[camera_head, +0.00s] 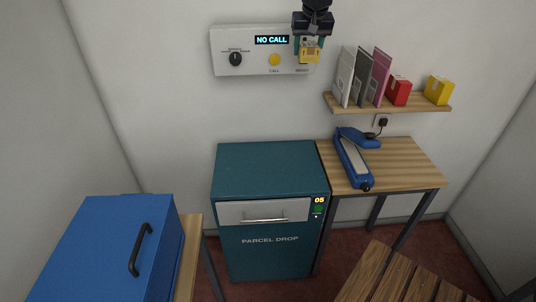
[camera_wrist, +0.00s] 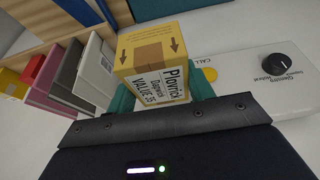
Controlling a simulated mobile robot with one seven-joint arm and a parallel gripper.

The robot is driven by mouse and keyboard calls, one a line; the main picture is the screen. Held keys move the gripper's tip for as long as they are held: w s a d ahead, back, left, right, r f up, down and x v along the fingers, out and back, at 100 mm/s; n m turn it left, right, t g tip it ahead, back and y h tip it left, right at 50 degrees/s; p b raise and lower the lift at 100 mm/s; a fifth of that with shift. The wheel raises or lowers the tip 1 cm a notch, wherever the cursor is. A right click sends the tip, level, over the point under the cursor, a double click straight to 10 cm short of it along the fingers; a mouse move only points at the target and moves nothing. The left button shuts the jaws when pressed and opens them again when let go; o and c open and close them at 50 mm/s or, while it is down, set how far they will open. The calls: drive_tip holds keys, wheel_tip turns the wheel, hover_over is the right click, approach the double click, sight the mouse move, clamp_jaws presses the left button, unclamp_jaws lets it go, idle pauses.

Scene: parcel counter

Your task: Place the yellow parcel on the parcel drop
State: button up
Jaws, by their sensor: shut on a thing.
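My gripper (camera_head: 310,42) is shut on a yellow parcel (camera_head: 309,56) high in front of the wall panel. In the wrist view the held parcel (camera_wrist: 156,62) shows a brown tape strip, dark arrows and a white label reading "VALUE 35", between the teal fingers of my gripper (camera_wrist: 160,98). The parcel drop (camera_head: 270,241) is a teal cabinet below, with a bare top and a grey handled drawer front that looks closed. Its small display reads "05". A second yellow box (camera_head: 438,90) stands at the right end of the wall shelf.
A wall panel (camera_head: 223,62) reading "NO CALL" has a dial and a yellow call button. The shelf (camera_head: 400,105) holds binders (camera_head: 360,78) and a red box (camera_head: 399,90). A blue device (camera_head: 353,163) lies on the right table. A blue handled case (camera_head: 100,245) is at lower left.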

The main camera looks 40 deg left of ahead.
sight(296, 167)
wheel_tip(296, 167, down, 47)
drive_tip(key=shift+f, duration=0.1)
idle(0.4)
drive_tip(key=o, duration=0.8)
drive_tip(key=shift+f, duration=0.1)
drive_tip(key=shift+o, duration=1.2)
drive_tip(key=shift+r, duration=0.2)
drive_tip(key=v, duration=1.2)
